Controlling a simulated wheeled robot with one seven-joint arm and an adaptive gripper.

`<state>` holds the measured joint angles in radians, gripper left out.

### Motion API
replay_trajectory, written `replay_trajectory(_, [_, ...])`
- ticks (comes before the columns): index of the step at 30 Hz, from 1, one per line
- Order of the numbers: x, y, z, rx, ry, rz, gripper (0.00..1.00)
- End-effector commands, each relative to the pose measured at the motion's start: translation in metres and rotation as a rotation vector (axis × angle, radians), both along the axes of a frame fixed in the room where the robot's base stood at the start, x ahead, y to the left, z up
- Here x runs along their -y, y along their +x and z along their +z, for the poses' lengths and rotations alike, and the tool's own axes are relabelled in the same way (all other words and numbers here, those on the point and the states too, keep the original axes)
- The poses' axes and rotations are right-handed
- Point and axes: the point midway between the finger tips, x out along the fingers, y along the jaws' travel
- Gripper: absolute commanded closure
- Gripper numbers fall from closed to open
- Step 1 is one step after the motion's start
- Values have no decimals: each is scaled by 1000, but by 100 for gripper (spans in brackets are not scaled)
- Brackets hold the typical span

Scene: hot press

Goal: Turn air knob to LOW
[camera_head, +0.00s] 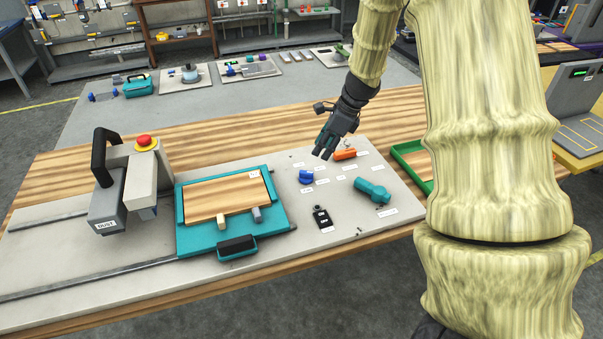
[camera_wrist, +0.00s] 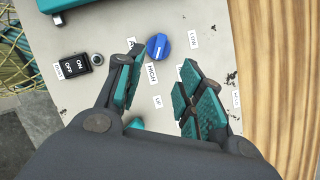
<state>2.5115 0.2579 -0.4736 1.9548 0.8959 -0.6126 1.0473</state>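The blue knob (camera_head: 305,177) stands on the grey panel (camera_head: 285,165), right of the teal press plate. In the wrist view the blue knob (camera_wrist: 157,46) has a white mark across its face. White labels surround it: one below reads HIGH (camera_wrist: 151,74), one to its right (camera_wrist: 194,40) appears to read LOW, and one to its left is partly hidden by a finger. My gripper (camera_head: 324,153) is above the panel, behind and slightly right of the knob. In the wrist view my gripper (camera_wrist: 160,80) is open and empty, with the knob beyond its fingertips, apart from them.
An orange handle (camera_head: 345,154) and a teal handle (camera_head: 372,191) stand nearby on the panel. A black ON/OFF switch (camera_head: 322,218) is in front of the knob. The press plate (camera_head: 186,240) with a wooden board (camera_head: 215,195) is to the left. A green tray (camera_head: 405,150) is at right.

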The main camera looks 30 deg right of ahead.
Motion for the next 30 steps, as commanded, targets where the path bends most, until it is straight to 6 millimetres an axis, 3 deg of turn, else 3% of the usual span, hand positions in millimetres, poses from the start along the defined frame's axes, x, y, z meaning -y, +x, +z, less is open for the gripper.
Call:
replay_trajectory(8, [-13,9,-15,-1,1,15,62])
replay_trajectory(24, [-33,28,-82,-1,1,14,62])
replay_trajectory(30, [-37,32,-98,0,0,12,62])
